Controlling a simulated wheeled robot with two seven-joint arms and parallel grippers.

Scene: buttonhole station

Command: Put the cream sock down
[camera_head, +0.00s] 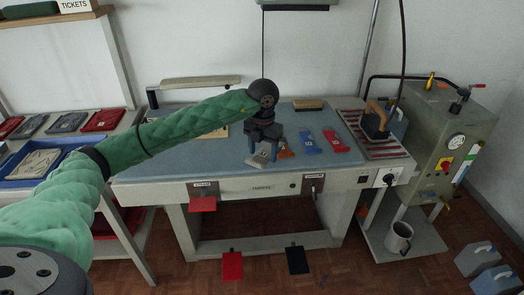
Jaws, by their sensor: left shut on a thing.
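My left gripper (263,149) is over the front middle of the blue-topped pressing table (200,161). It points down and is shut on the cream sock (259,161), a small pale piece hanging at its fingertips. The fingers hide part of the sock, and I cannot tell whether it touches the table top. An orange sock (286,150) lies just right of the fingers, partly hidden. A blue sock (309,142) and a red sock (336,141) lie further right. My right gripper is not in view.
An iron (376,122) stands on a striped pad (352,123) at the right. A brush (309,104) lies at the back. A blue tray (17,181) with pale cloth and several folded garments are on the left table. The blue top is clear left of the gripper.

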